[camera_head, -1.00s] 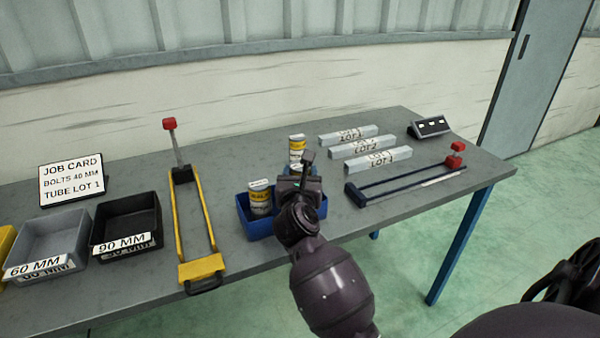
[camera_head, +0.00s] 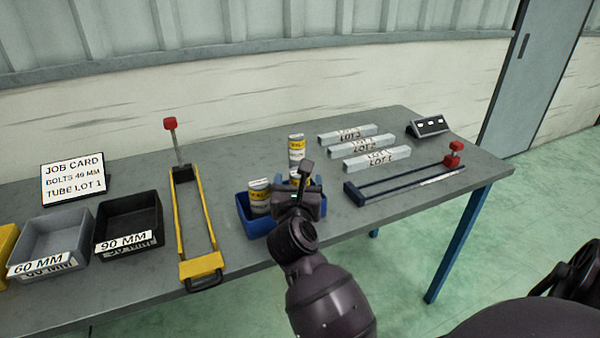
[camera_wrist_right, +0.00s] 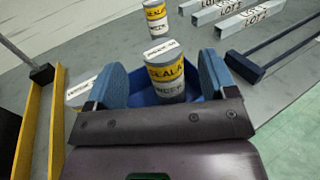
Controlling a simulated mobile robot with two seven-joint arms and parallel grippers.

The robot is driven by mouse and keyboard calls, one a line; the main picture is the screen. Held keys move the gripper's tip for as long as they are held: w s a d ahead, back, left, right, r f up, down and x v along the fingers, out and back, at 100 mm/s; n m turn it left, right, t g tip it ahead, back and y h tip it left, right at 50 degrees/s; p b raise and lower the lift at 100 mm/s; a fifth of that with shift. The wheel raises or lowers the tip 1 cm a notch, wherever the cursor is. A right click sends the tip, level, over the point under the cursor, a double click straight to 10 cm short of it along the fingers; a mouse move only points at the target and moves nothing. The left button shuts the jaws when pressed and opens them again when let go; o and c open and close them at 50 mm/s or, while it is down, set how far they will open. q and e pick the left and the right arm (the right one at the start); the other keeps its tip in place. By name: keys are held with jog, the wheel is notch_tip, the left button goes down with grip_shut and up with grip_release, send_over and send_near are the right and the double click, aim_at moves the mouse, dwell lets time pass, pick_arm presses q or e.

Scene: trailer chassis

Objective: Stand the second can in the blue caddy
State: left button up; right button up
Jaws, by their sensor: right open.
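The blue caddy (camera_head: 247,222) sits near the table's front edge. One yellow-and-white can (camera_head: 260,196) stands in its left part; its top also shows at the left in the right wrist view (camera_wrist_right: 80,94). A second can (camera_wrist_right: 165,76) appears upright in the caddy's right part; its base is hidden. My right gripper (camera_head: 301,181) is open, with its blue-grey fingers on both sides of this can in the right wrist view (camera_wrist_right: 161,82). A third can (camera_head: 297,150) stands on the table behind the caddy. My left gripper is out of view.
A yellow frame with a red knob (camera_head: 187,268) lies left of the caddy. A dark blue frame (camera_head: 355,195) and several grey tubes (camera_head: 375,158) lie to the right. Black (camera_head: 130,218) and grey bins (camera_head: 45,240) stand at the left.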

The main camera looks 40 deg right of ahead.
jog(key=s+a+f+n+t+y, duration=0.1)
jog(key=s+a+n+t+y, duration=0.15)
jog(key=s+n, duration=0.45)
jog(key=s+a+f+n+t+y, duration=0.15)
jog(key=a+n+t, duration=0.25)
jog(key=n, duration=0.7)
jog(key=s+f+n+g+y, duration=0.3)
jog(key=s+f+n, duration=0.5)
jog(key=f+n, duration=0.4)
jog(key=s+a+f+n+g+y, duration=0.1)
jog(key=s+f+n+g+y, duration=0.3)
jog(key=s+f+n, duration=0.5)
notch_tip(320, 180, down, 3)
jog(key=n+g, duration=0.2)
jog(key=n, duration=0.4)
jog(key=shift+s+a+y, duration=0.15)
jog(key=shift+a+y, duration=0.1)
jog(key=shift+y, duration=0.05)
jog(key=shift+g, duration=0.25)
